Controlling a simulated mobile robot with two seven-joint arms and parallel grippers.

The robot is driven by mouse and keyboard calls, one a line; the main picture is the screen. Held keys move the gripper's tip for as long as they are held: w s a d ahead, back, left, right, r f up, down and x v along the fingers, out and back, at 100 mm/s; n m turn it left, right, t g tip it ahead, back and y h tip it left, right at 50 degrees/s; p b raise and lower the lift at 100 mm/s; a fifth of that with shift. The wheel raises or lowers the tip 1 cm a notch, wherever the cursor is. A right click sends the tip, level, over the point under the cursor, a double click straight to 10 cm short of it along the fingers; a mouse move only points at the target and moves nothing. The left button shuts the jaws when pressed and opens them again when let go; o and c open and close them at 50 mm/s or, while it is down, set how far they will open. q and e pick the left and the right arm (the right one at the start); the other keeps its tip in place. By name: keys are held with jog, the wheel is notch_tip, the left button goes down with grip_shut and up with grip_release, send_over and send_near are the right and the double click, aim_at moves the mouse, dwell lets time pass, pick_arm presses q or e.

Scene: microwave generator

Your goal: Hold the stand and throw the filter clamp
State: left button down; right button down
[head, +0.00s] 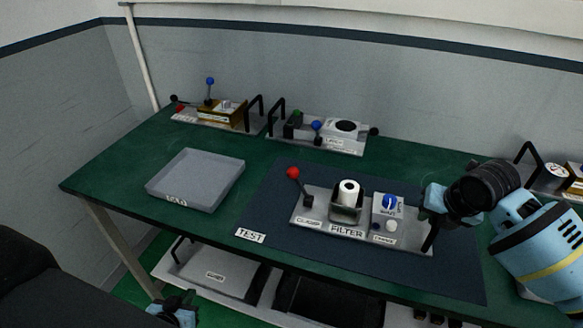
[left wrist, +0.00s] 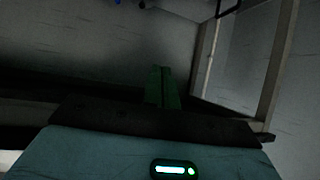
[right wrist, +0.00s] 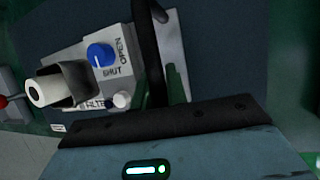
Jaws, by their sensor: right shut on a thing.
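The filter stand (head: 312,218) is a grey plate on a dark mat, labelled FILTER. The filter clamp lever (head: 294,175) has a red ball and stands tilted at the stand's left end, beside the CLAMP label. A white filter roll (head: 347,191) sits in a dark holder mid-stand; it also shows in the right wrist view (right wrist: 38,93). My right gripper (head: 432,218) is shut on the stand's black handle (right wrist: 150,55) at the right end. My left gripper (head: 180,308) is low at the table's front, away from the stand; its green fingers (left wrist: 163,86) look closed together and empty.
A blue knob (head: 390,202) marked OPEN and SHUT is on the stand. A grey tray (head: 190,168) lies left of the mat. Two other stands (head: 201,124) (head: 345,146) are at the back. A shelf (head: 212,272) with plates lies below the table. The front-left tabletop is clear.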

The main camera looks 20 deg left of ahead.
pick_arm(q)
jog(key=w+a+r+n+y, duration=0.1)
jog(key=a+r+n+y, duration=0.3)
jog(key=a, duration=0.6)
jog(key=w+a+r+n+y, duration=0.2)
jog(key=a+r+n, duration=0.3)
jog(key=a, duration=0.5)
jog(key=w+a+r+n+y, duration=0.1)
jog(key=a+r+n+y, duration=0.2)
jog(key=a+r, duration=0.5)
jog(key=w+a+r+m+t+y, duration=0.1)
jog(key=w+a+r+m+t, duration=0.1)
jog(key=w+r+m, duration=0.15)
jog(key=w+d+r+m+t+h, duration=1.1)
jog(key=w+d+r+m, duration=0.4)
jog(key=m, duration=0.7)
jog(key=w+d+r+m+g+h, duration=0.1)
jog(key=d+r+m+g+h, duration=0.2)
jog(key=d+m+h, duration=0.5)
jog(key=w+d+r+m+g+h, duration=0.1)
jog(key=d+r+m+g+h, duration=0.35)
jog(key=m, duration=0.65)
jog(key=s+d+f+m+g, duration=0.2)
jog(key=d+f+m+g, duration=0.8)
jog(key=m, duration=1)
jog(key=shift+s+d+y, duration=0.2)
jog(key=shift+d+y, duration=0.2)
jog(key=shift+y, duration=0.05)
